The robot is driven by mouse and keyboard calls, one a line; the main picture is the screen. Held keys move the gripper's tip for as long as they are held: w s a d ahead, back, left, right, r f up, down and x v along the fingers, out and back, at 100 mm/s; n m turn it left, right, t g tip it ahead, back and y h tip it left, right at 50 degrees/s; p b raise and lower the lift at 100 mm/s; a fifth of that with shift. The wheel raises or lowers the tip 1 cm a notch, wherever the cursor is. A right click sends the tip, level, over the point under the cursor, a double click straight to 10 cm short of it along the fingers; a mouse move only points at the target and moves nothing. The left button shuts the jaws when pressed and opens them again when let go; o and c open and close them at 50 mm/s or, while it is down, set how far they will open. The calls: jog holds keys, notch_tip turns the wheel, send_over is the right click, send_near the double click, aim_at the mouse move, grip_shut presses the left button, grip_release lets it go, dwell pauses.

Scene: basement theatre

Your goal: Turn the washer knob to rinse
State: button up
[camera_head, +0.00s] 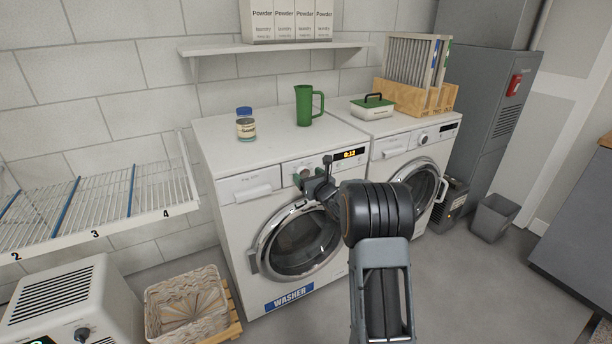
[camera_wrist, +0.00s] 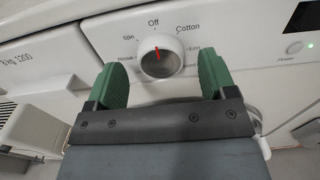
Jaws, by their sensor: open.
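The washer (camera_head: 250,215) has a blue WASHER label low on its front and a display reading 0:12. Its round white knob (camera_wrist: 160,60) has a red mark pointing up at Off. Spin is printed to its upper left and Cotton to its upper right. Lower labels on each side are partly hidden or too blurred to read surely. My gripper (camera_wrist: 162,80) is open, with one green finger on each side of the knob and visible gaps between. In the head view my gripper (camera_head: 314,174) is at the washer's control panel and partly covers the knob area.
A jar (camera_head: 245,126) and a green jug (camera_head: 305,106) stand on the washer. A second machine (camera_head: 405,150) adjoins it at right, with a green-lidded box (camera_head: 372,107) on top. A wicker basket (camera_head: 187,300) sits at lower left.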

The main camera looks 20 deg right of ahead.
jog(key=shift+w+a, duration=0.1)
jog(key=shift+w, duration=0.7)
jog(key=shift+c, duration=0.2)
jog(key=c, duration=0.8)
jog(key=shift+c, duration=0.2)
jog(key=shift+f+m+b, duration=0.15)
jog(key=shift+m+b, duration=0.15)
jog(key=shift+b, duration=0.1)
